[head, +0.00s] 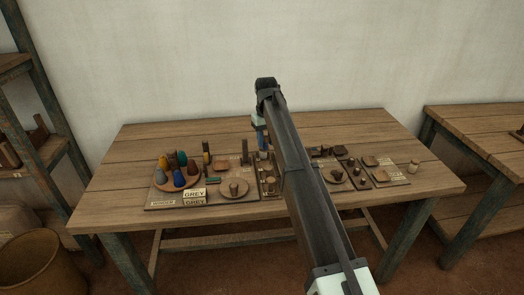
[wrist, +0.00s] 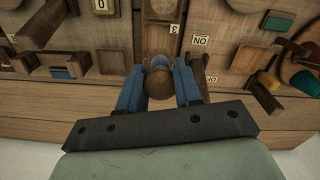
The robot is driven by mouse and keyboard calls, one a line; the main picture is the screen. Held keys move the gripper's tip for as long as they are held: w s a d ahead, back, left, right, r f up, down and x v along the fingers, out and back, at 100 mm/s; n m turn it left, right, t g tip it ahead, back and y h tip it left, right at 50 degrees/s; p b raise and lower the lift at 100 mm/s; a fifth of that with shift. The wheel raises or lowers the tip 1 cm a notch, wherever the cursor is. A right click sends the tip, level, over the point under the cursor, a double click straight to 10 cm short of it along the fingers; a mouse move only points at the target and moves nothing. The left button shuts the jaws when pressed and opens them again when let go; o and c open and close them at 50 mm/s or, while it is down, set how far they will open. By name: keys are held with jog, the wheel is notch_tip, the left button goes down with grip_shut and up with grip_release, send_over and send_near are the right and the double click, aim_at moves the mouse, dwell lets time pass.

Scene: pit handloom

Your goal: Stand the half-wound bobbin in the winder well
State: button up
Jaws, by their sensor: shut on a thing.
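My gripper (wrist: 159,84) has blue fingers, shut on a small round brown wooden bobbin (wrist: 157,86) with some blue on it, seen nearly end-on in the wrist view. In the head view my gripper (head: 262,143) points down over the middle of the table's layout, just left of my dark arm link. Whether the bobbin touches the board below is not clear. I cannot pick out the winder well for certain. A narrow wooden strip with a round recess (wrist: 160,8) lies just beyond the bobbin in the wrist view, near a tag reading 3.
More small wooden pieces (head: 370,161) lie right of my arm. The table's back strip is clear. A second table (head: 470,120) stands at right.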

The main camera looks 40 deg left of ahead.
jog(key=s+a+r+n, duration=0.1)
jog(key=s+a+r, duration=0.1)
jog(key=s+a, duration=0.6)
send_over(221, 167)
jog(key=shift+m, duration=0.5)
jog(key=shift+d+f, duration=0.1)
jog(key=shift+f, duration=4.75)
jog(key=shift+f, duration=0.15)
jog(key=o, duration=1)
notch_tip(221, 167, up, 12)
jog(key=shift+r, duration=0.2)
